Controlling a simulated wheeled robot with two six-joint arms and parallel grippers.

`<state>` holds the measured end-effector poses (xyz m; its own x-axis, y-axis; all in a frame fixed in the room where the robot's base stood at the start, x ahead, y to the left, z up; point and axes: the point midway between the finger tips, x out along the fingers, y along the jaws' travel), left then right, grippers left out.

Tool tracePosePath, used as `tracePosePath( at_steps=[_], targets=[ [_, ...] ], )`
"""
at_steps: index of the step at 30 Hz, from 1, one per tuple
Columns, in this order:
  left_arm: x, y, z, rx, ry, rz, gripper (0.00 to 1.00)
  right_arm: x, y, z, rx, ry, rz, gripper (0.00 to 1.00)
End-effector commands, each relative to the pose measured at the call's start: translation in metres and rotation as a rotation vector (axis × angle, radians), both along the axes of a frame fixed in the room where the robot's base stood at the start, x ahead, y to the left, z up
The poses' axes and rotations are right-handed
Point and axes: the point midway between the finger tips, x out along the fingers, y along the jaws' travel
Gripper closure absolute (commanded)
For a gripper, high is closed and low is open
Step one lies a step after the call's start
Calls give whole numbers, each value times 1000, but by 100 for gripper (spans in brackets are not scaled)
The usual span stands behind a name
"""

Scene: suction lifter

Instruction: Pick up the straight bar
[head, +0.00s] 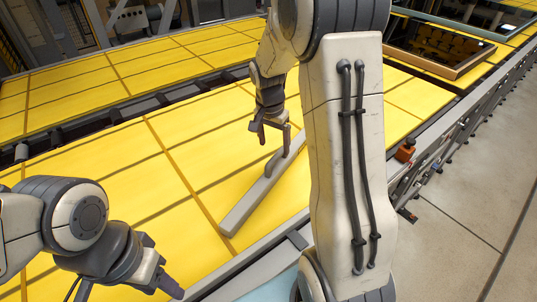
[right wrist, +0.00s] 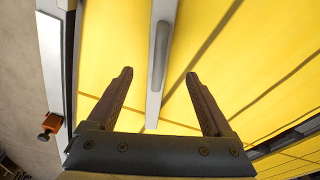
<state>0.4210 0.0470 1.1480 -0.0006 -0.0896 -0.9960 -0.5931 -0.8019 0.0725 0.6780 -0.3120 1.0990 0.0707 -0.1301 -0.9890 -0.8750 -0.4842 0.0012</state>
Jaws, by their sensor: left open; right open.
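The straight bar (head: 245,205) is a long grey bar with a raised grey handle along its top. It lies slantwise on the yellow table (head: 120,188) in the head view. In the right wrist view the bar (right wrist: 154,98) runs up the middle, with its handle (right wrist: 159,55) ahead of my fingers. My right gripper (head: 271,132) is open and empty, just above the bar near its handle. In the right wrist view its two fingers (right wrist: 160,88) stand apart on either side of the bar's line. My left gripper (head: 130,291) is open at the lower left, away from the bar.
A framed dark glass panel (head: 437,44) lies at the back right. An orange-red button box (head: 405,150) sits on the table's right edge rail and shows in the right wrist view (right wrist: 50,126). The yellow surface left of the bar is clear.

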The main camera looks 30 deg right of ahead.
Motion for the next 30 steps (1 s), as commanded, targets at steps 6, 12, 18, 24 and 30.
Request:
tracePosePath(
  at_steps=[6,12,18,24,30],
  targets=[
    [0,0,8,1,1,0,50,1,-11,-32,0,4,-23,15],
    [0,0,11,1,1,0,50,3,-14,-50,0,0,-23,15],
    [0,0,25,0,0,1,50,3,-16,-69,1,6,-20,15],
    [0,0,33,0,0,2,50,6,-18,-96,0,2,-18,15],
    [0,0,33,0,0,2,50,7,-19,-102,0,-2,-17,15]
  ],
)
